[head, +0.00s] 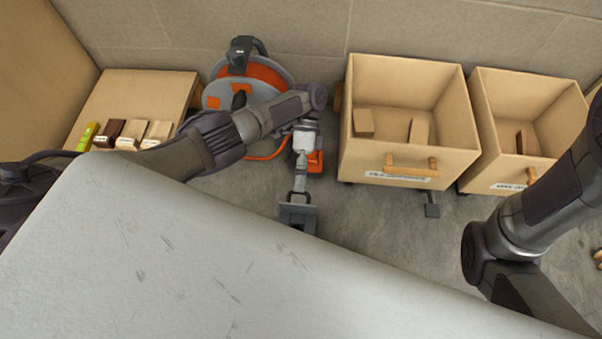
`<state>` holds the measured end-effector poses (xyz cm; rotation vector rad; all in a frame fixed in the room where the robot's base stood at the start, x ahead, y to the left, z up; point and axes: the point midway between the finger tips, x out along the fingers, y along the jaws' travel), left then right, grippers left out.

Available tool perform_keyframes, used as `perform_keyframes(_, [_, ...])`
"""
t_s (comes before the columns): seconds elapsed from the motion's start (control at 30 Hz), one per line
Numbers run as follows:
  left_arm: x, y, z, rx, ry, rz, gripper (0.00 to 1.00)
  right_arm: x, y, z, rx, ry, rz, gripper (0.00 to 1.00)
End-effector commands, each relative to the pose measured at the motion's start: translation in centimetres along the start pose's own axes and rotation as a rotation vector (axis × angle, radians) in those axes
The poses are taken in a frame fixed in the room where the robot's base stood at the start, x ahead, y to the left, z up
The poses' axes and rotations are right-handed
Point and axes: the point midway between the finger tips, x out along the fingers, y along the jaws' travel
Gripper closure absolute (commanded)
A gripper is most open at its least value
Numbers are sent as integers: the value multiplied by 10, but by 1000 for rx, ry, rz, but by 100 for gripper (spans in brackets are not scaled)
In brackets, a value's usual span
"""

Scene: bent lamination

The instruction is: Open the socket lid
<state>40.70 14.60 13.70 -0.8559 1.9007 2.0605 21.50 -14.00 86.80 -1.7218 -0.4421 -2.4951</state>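A round grey and orange reel (215,92) with a black handle on top stands against the wall, left of centre. Small dark parts show on its face. I cannot make out which part is the socket lid, and my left arm covers part of the face. My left arm reaches over from the left and bends down beside the reel. My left gripper (298,214) hangs below and right of the reel, apart from its face, near the grey surface's edge. Its fingers are too small to read. My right arm comes in from the right, its gripper out of view.
A big scratched grey surface (150,255) fills the foreground. Two open wooden boxes (455,115) with handles and labels stand at the right. A low wooden shelf (135,88) with several small sample blocks is at the left.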

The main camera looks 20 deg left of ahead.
Motion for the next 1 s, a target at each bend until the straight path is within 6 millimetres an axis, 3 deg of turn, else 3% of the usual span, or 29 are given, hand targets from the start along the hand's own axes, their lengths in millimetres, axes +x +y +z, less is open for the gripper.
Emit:
perform_keyframes(0.3, [5, -3, 0, -7, 1, -7, 64, -1, 0, 1, 0, -4, 1, 60])
perform_keyframes(0.53, [-6, 5, 1, -6, 2, -19, 64, 0, 0, 1, 0, -4, 2, 60])
perform_keyframes(1.0, [-47, 74, 0, 0, -1, -9, 64, 1, 0, 1, 0, -2, 1, 60])
